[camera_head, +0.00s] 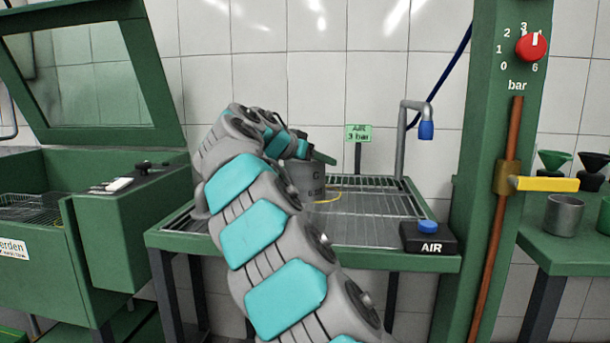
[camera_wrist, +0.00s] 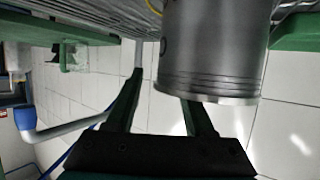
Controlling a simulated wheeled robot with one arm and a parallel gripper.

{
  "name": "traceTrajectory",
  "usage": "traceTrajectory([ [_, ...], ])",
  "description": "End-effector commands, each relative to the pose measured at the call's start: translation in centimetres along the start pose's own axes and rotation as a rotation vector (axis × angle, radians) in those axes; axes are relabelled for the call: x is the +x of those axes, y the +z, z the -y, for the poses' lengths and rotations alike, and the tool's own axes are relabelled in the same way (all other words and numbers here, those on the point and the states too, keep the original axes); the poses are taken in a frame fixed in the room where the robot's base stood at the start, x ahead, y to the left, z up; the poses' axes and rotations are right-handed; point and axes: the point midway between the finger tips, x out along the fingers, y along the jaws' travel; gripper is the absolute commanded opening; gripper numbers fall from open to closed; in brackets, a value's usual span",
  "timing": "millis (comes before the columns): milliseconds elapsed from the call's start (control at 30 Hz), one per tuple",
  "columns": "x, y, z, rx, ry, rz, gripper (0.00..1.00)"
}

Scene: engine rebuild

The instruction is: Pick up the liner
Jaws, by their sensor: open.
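The liner (camera_head: 309,183) is a grey metal cylinder standing upright on the wire-grid bench (camera_head: 375,237), with dark lettering on its side. It also shows close up in the wrist view (camera_wrist: 212,45), with fine grooves near one rim. My gripper (camera_wrist: 163,85) is open at the liner's grooved end. One green finger lies to the left of the liner. The other finger's tip is hidden behind the rim. Whether either finger touches it I cannot tell. In the head view my arm covers part of the liner and most of the gripper.
A pipe nozzle with a blue tip (camera_head: 426,130) and an "AIR 3 bar" sign (camera_head: 358,133) stand behind. A green post (camera_head: 497,110) rises at right. A green washer (camera_head: 130,225) is at left.

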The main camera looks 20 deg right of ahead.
Motion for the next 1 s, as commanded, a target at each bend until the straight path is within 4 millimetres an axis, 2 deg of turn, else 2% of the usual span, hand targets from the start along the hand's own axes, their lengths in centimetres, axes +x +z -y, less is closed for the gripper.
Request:
traceTrajectory([
  [67, -0.01, 0.01, 0.01, 0.0, 0.0, 0.0, 0.5],
  [500, 0.0, 0.04, -0.01, 0.0, 0.0, 0.001, 0.0],
  [1000, 0.04, 0.09, -0.02, -0.001, 0.001, 0.002, 0.0],
])
